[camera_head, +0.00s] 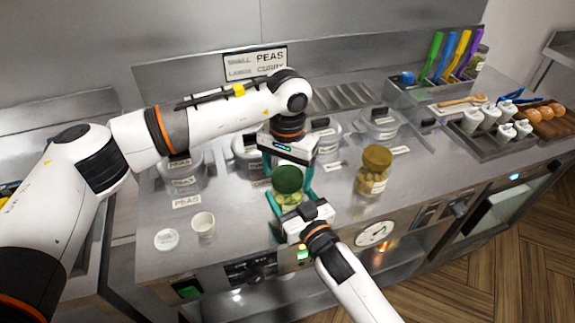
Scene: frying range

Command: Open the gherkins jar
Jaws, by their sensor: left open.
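A glass jar with a dark green lid (288,179) and pale green contents stands upright near the front middle of the counter; I take it for the gherkins jar. The lid is on it. My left gripper (287,177) points down over this jar, open, its teal fingers on either side of the lid. My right gripper (290,204) reaches in from the front at the jar's body, with one teal finger along the jar's left side. Its other finger is mostly hidden, so its grip is unclear.
A jar with a brown-yellow lid (376,158) stands to the right. A white cup (203,225) and a white round lid (166,239) are at the front left. Lidded clear tubs (379,124) line the back. A rack of white bottles (490,135) is at the right.

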